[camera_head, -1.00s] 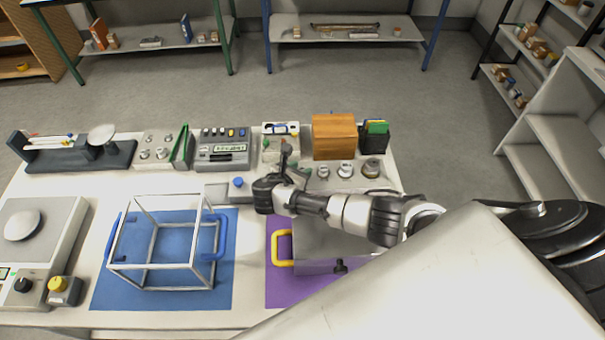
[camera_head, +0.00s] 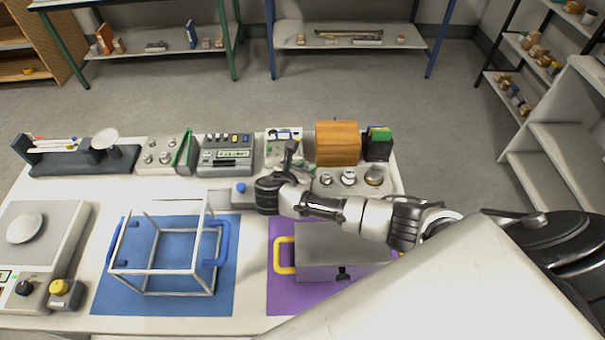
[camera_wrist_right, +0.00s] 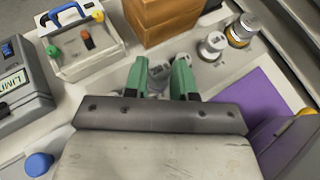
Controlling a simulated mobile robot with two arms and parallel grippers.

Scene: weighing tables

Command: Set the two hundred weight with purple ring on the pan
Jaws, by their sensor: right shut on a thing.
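My right gripper (camera_wrist_right: 158,80) is shut on a small grey metal weight (camera_wrist_right: 157,78), seen between its green fingers in the wrist view. No purple ring can be made out on it. In the head view the gripper (camera_head: 297,163) is over the back of the table, and the arm hides most of the weight. Two round pans show at the left: a light pan (camera_head: 25,228) on the grey scale (camera_head: 62,222), and a pan (camera_head: 104,139) on the dark balance (camera_head: 75,160). Both look empty. My left gripper is out of view.
Several other weights stand right of the gripper, including one (camera_head: 348,176). A wooden box (camera_head: 337,144) stands behind them.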

